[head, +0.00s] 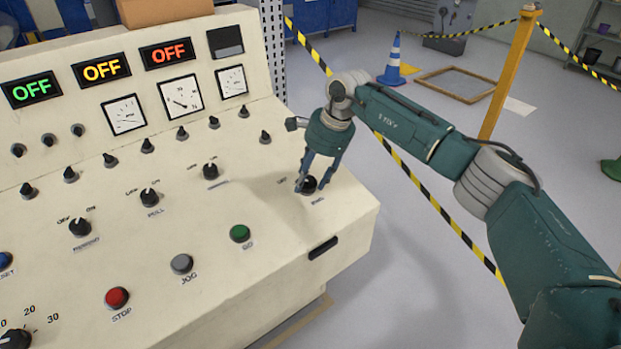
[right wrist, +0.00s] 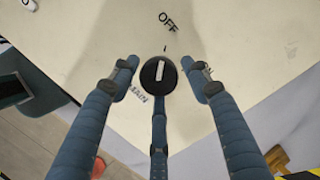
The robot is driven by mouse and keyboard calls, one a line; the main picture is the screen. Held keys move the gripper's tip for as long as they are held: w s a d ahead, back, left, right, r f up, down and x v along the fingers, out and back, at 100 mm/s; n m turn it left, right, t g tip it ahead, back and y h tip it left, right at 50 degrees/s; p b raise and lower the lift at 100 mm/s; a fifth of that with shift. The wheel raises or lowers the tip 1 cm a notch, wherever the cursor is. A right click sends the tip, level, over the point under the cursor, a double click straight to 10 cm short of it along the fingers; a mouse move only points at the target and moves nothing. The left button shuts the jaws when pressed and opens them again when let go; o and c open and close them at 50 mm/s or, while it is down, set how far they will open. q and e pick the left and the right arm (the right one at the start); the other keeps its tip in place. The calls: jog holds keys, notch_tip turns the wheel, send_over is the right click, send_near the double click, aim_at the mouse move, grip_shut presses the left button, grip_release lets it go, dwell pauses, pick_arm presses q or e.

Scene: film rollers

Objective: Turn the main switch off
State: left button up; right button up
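The main switch (head: 309,185) is a black rotary knob near the right end of the cream console's sloping top. In the right wrist view the knob (right wrist: 158,76) has a white line pointing roughly toward the OFF label (right wrist: 168,22). My right gripper (head: 318,183) points down over the knob. In the right wrist view its fingers (right wrist: 162,80) are spread, with visible gaps on the left and right of the knob; whether the third finger touches it I cannot tell. My left gripper is not in view.
The console (head: 330,225) carries several other knobs, a green button (head: 240,233), a grey button (head: 182,264) and a red button (head: 117,298). Three displays read OFF. Striped tape and a yellow post (head: 508,75) stand to the right, behind my arm.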

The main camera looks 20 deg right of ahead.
jog(key=shift+o, duration=0.5)
jog(key=v, duration=1.2)
jog(key=shift+a, duration=0.25)
